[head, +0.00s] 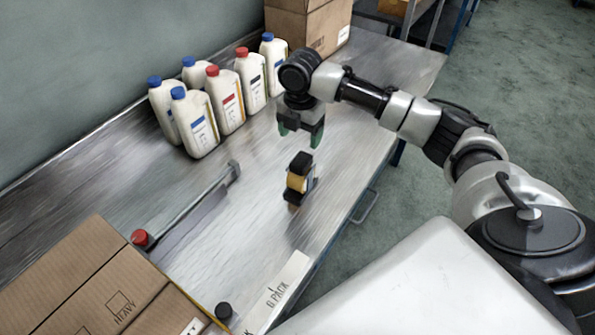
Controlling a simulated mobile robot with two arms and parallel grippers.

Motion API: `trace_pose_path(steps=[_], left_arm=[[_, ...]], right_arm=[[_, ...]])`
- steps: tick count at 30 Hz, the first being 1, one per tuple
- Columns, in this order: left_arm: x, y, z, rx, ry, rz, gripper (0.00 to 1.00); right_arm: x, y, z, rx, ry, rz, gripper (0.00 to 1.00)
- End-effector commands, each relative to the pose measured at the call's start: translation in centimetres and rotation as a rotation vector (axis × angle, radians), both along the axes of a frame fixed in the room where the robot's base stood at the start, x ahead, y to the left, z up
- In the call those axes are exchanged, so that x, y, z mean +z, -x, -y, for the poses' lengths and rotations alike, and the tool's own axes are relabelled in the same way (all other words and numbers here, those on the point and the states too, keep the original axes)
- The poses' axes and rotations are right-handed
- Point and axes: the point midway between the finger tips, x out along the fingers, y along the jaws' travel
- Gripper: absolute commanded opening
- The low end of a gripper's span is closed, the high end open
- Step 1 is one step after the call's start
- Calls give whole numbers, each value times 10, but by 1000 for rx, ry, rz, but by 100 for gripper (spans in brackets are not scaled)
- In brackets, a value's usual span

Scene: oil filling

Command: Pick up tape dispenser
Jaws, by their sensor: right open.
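The tape dispenser (299,180) is small, black and tan-yellow. It stands on the metal table near its front edge, in the middle of the head view. My right gripper (301,132) has dark, green-tipped fingers that point down. It is open and empty, above and behind the dispenser in the picture and apart from it. My left gripper is not in view.
Several white bottles (227,101) with red and blue caps stand along the back wall. A brown box (308,27) stands at the far end. A long metal bar (190,208), a red knob (140,238) and cardboard boxes (100,285) lie to the left. The metal table (350,130) is clear around the dispenser.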

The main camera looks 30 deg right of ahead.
Motion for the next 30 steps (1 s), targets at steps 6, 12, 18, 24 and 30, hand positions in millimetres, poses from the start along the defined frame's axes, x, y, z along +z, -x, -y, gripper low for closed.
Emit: trace_pose_path(steps=[6, 12, 18, 24, 30], left_arm=[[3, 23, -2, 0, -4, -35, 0], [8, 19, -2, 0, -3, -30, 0], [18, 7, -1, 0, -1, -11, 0], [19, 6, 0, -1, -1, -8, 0], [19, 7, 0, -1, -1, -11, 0]], right_arm=[[-33, 0, -1, -1, 0, -1, 74], [-48, 1, 0, 0, 1, -2, 74], [-78, 2, 3, -1, 0, -1, 74], [-92, 2, 2, 0, 0, 1, 74], [-92, 2, 2, 0, 0, 1, 71]])
